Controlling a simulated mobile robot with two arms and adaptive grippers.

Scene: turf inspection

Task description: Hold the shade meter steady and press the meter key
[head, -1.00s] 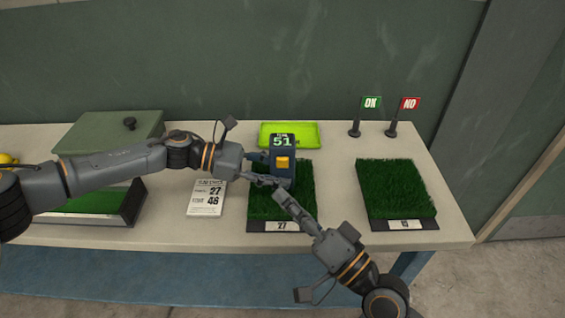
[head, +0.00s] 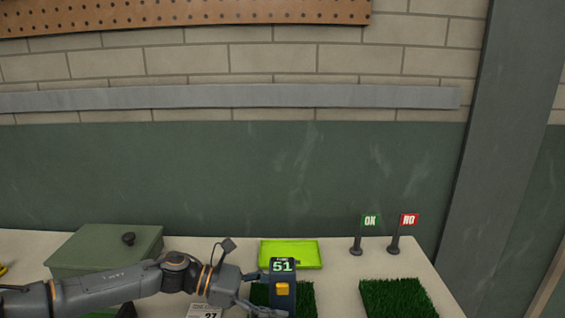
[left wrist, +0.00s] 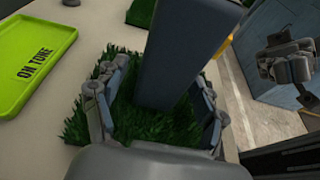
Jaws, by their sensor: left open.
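The shade meter (head: 283,268) is a dark blue-grey device with a green display reading 51 and a yellow key (head: 282,289). It stands upright on a turf sample (head: 304,297) at the bottom edge of the head view. In the left wrist view the meter's dark body (left wrist: 182,50) rises between the fingers of my left gripper (left wrist: 155,105). They are open, one on each side, with turf showing in the gaps. My left gripper also shows in the head view (head: 260,296). My right gripper (left wrist: 288,66) shows only at the right of the left wrist view, away from the meter; its jaws are unclear.
A lime green tray (head: 290,254), marked "ON TONE" in the left wrist view, lies behind the meter. Green OK (head: 370,221) and red NO (head: 409,219) flags stand right of it. Another turf sample (head: 397,297), a lidded green box (head: 105,248) and a printed card (head: 205,311) share the table.

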